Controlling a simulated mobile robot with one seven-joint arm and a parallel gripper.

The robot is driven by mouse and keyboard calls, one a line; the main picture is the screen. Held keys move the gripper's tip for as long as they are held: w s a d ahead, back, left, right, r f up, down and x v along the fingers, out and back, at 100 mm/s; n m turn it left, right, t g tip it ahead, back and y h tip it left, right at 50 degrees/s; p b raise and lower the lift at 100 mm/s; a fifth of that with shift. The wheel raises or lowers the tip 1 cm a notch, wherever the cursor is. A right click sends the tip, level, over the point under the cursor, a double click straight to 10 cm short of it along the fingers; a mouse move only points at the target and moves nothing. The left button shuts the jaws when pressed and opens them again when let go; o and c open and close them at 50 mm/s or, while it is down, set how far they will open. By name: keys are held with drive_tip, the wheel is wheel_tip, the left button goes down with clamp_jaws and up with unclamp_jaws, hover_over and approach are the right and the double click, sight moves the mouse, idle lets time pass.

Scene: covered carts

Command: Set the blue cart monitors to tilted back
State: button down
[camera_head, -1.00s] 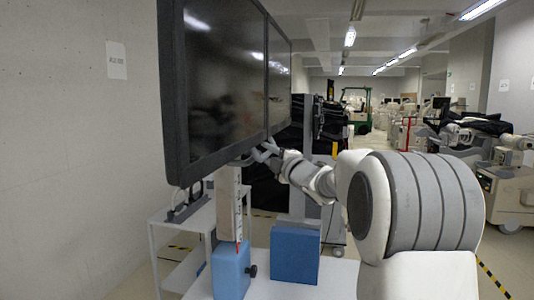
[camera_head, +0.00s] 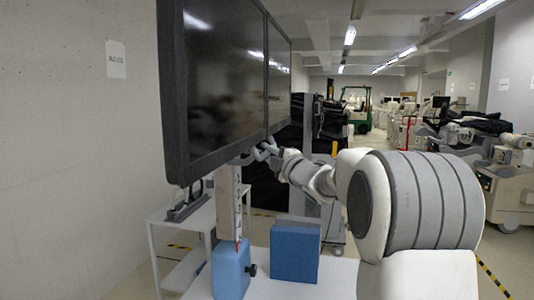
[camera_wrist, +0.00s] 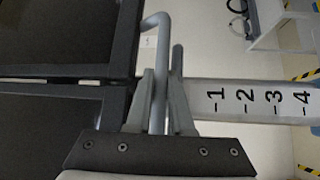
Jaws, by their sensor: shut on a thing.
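Two dark monitors, a near one (camera_head: 218,85) and a far one (camera_head: 279,80), hang side by side on the blue cart at the left of the head view. Their frames also show in the wrist view (camera_wrist: 55,72). A white post with a number scale (camera_head: 228,205) stands below them and rises from a blue block (camera_head: 231,270). A bent grey handle bar (camera_wrist: 158,60) sticks out at the monitors' lower edge. My gripper (camera_wrist: 163,90) is shut on this handle, with one finger on each side. In the head view my gripper (camera_head: 262,152) is small and partly hidden at the monitors' lower edge.
A second blue block (camera_head: 295,252) stands on the cart's white base. A white shelf cart (camera_head: 185,225) is by the left wall. Dark covered equipment (camera_head: 300,150) stands behind the monitors. Other carts (camera_head: 510,180) line the right side.

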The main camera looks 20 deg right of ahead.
idle(0.8)
drive_tip(key=shift+s+d+r+g+p, duration=0.15)
drive_tip(key=shift+d+r+g+p, duration=0.2)
drive_tip(key=shift+p, duration=0.35)
drive_tip(key=s+d+r+n+g+p, duration=0.1)
drive_tip(key=s+d+r+p, duration=0.1)
drive_tip(key=s+d+p, duration=0.1)
drive_tip(key=shift+s+d+n+p, duration=0.2)
drive_tip(key=shift+d+n+p, duration=0.2)
drive_tip(key=shift+d+p, duration=0.45)
drive_tip(key=c, duration=1.1)
unclamp_jaws()
drive_tip(key=shift+d+r, duration=0.1)
drive_tip(key=shift+d, duration=0.1)
drive_tip(key=shift+a, duration=0.1)
drive_tip(key=s+d+b, duration=0.3)
drive_tip(key=s, duration=1.4)
drive_tip(key=shift+d+b, duration=0.2)
drive_tip(key=shift+b, duration=0.2)
